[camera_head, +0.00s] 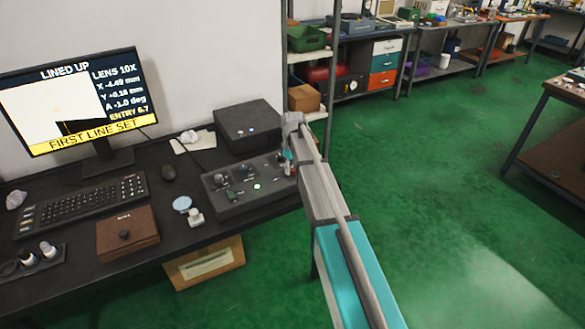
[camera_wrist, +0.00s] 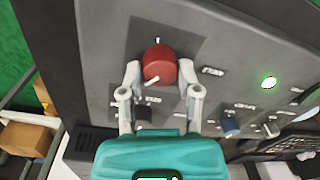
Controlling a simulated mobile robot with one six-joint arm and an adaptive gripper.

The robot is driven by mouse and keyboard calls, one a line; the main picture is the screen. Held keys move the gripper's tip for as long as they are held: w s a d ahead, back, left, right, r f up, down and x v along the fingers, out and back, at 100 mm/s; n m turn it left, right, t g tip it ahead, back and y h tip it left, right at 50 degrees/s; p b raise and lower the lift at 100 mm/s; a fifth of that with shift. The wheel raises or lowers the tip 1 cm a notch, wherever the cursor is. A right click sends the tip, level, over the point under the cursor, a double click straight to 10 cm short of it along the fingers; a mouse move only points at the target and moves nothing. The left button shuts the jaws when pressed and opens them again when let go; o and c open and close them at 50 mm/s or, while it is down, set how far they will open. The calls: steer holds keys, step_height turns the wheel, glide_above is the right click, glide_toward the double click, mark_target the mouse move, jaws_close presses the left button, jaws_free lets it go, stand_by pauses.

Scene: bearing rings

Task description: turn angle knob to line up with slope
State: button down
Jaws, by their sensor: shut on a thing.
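In the wrist view a red knob (camera_wrist: 159,64) with a white mark stands on a dark control panel (camera_wrist: 100,50). My gripper (camera_wrist: 160,76) has one finger on each side of it and is shut on it. The lettering beside the knob is too small to read surely. The monitor (camera_head: 75,100) shows a dark shape on white, "LINED UP", "A -1.0 deg" and a yellow band reading "FIRST LINE SET".
On the control box, a green light (camera_head: 257,186) glows beside other knobs. A black box (camera_head: 248,124) stands behind it. Open green floor lies right.

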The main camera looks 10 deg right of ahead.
steer(key=shift+w+d+m, duration=0.1)
steer(key=shift+d+m, duration=0.05)
steer(key=shift+m, duration=0.35)
steer(key=m, duration=0.8)
steer(key=shift+t, duration=0.3)
steer(key=shift+m, duration=0.4)
steer(key=shift+c, duration=2)
jaws_free()
steer(key=shift+o, duration=0.5)
